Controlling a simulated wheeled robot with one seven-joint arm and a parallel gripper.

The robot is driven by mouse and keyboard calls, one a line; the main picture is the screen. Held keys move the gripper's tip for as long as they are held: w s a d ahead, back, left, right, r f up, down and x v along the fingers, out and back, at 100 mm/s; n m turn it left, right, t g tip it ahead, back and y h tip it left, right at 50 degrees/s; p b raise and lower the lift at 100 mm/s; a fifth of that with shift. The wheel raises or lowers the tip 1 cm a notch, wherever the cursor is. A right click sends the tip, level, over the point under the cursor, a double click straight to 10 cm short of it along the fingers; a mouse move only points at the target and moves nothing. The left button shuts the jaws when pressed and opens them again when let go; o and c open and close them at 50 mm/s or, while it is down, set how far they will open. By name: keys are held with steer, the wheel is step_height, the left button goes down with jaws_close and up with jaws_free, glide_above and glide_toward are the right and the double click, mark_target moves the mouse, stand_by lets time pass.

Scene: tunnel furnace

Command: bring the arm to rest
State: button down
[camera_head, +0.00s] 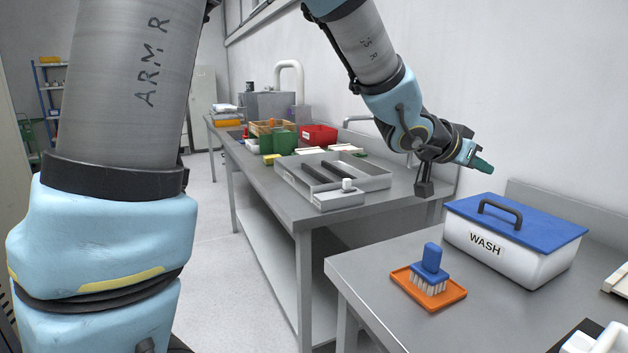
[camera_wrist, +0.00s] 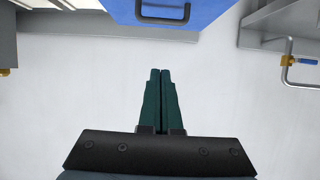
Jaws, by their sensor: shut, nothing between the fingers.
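My gripper (camera_head: 482,165) is at the end of my arm, raised in the air above the far left corner of the wash box and pointing right toward the wall. In the wrist view, its two dark green fingers (camera_wrist: 161,75) lie side by side, shut and empty. My arm is bent, coming down from the top of the head view. Nothing appears to touch the gripper.
A white WASH box (camera_head: 511,251) with a blue lid (camera_head: 540,222) stands on the near table. A blue brush (camera_head: 431,262) rests on an orange tray (camera_head: 448,297). The farther table holds a grey tray (camera_head: 366,178) and a red bin (camera_head: 319,134).

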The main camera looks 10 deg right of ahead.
steer(key=w+a+f+n+t+y, duration=0.1)
steer(key=w+a+f+n+y, duration=0.2)
steer(key=a, duration=0.6)
steer(key=w+a+f+n+t+y+p, duration=0.1)
steer(key=w+a+f+n+y, duration=0.15)
steer(key=w+a, duration=0.4)
steer(key=w+a+f+n+t+y, duration=0.1)
steer(key=w+a+f+n+y, duration=0.15)
steer(key=a, duration=0.75)
steer(key=s+a+f+n+g+y, duration=0.1)
steer(key=s+a+f+n, duration=0.1)
steer(key=a, duration=0.5)
steer(key=s+a+f+n+g+y+p, duration=0.1)
steer(key=s+a+f+n+g+y, duration=0.1)
steer(key=s+a, duration=0.3)
steer(key=s+a+f+n+g+y, duration=0.1)
steer(key=s+a+f+n, duration=0.1)
steer(key=a, duration=0.8)
steer(key=shift+s+a+f+g+y, duration=0.3)
steer(key=shift+s+a+f+g, duration=0.1)
steer(key=shift+s+f, duration=0.35)
steer(key=shift+s+r, duration=0.1)
